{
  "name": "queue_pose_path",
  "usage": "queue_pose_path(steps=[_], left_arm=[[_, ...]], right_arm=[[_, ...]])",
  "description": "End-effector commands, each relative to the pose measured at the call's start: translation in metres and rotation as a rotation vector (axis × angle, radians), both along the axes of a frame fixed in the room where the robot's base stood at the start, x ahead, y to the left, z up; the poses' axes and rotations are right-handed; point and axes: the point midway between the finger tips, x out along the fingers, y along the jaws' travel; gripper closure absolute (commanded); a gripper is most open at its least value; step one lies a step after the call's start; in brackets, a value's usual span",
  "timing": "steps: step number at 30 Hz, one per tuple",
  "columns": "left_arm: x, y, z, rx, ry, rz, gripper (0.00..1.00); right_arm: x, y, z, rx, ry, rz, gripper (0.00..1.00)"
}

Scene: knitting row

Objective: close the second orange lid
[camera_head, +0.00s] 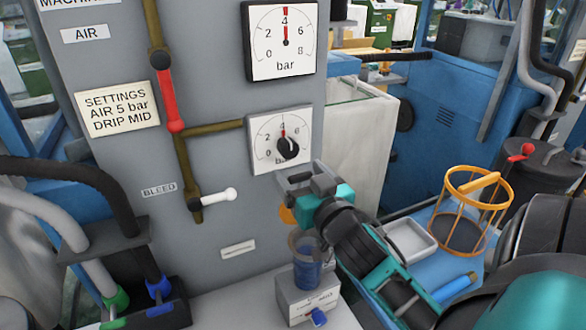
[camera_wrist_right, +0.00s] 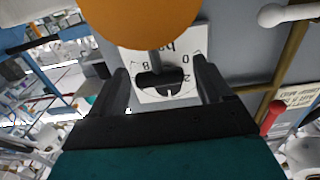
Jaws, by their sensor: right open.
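An orange lid (camera_head: 287,214) shows in part in the head view, beside and above a clear cup with blue liquid (camera_head: 307,273). The lid appears raised off the cup, but my right gripper hides much of it and of the cup's top. In the right wrist view an orange round surface (camera_wrist_right: 145,14), likely this lid, fills the top middle, close to the camera. My right gripper (camera_head: 290,181) is open, just above the lid and in front of the panel below the lower gauge. In the wrist view its fingers (camera_wrist_right: 163,84) are apart with nothing gripped. No other orange lid is identifiable.
The lower gauge (camera_head: 265,143) has a black knob (camera_head: 287,148) just above my gripper. A white-handled bleed lever (camera_head: 219,195) and a red lever (camera_head: 169,101) stick out at left. A grey tray (camera_head: 409,243) and an orange wire basket (camera_head: 448,215) stand at right.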

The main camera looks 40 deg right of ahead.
Motion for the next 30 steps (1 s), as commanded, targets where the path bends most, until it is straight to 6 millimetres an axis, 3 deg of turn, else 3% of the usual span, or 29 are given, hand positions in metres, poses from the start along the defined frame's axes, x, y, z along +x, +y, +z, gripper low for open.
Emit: queue_pose_path(steps=[13,30], left_arm=[[-0.0005,0.0007,-0.0018,0.001,0.002,0.001,0.0],[-0.0008,0.0008,-0.0023,0.001,0.004,0.002,0.0]], right_arm=[[-0.0017,0.0003,0.0004,-0.001,-0.001,-0.001,0.22],[-0.0015,0.0003,0.0003,0.0,-0.001,-0.001,0.77]])
